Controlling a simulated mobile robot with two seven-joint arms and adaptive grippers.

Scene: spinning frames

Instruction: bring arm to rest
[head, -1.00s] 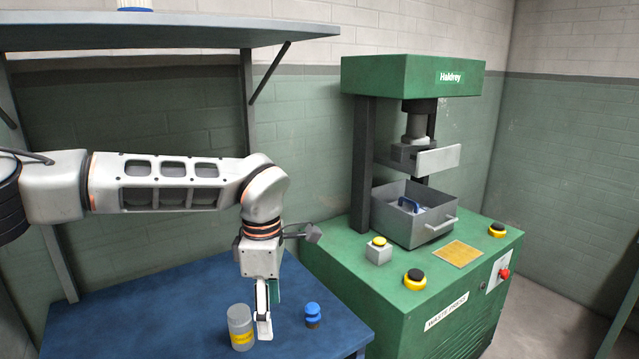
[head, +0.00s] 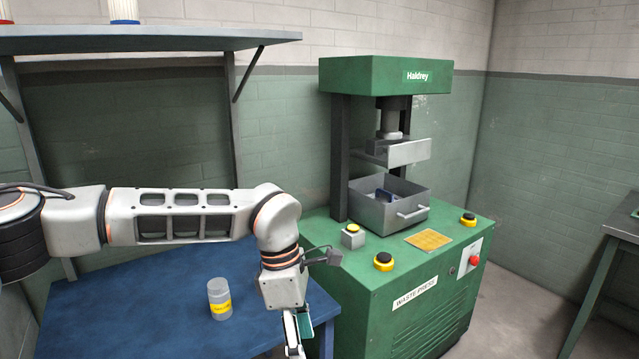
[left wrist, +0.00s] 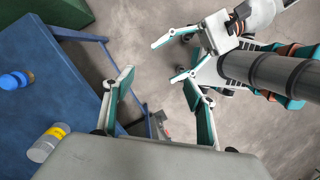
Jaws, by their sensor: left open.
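My left arm (head: 170,216) reaches in from the left in the head view. Its gripper (head: 298,338) hangs fingers down at the right front edge of the blue table (head: 150,310). In the left wrist view its teal-padded fingers (left wrist: 158,76) are spread and empty, with floor beyond them. My right gripper (left wrist: 163,62) shows at the top of the left wrist view, its two fingers apart with nothing between them; it is outside the head view.
A grey jar with a yellow label (head: 219,300) stands on the table. A small blue object (left wrist: 12,80) lies near it, hidden in the head view. The green waste press (head: 400,290) stands right of the table, with a grey bin (head: 405,220). A shelf (head: 150,40) hangs above.

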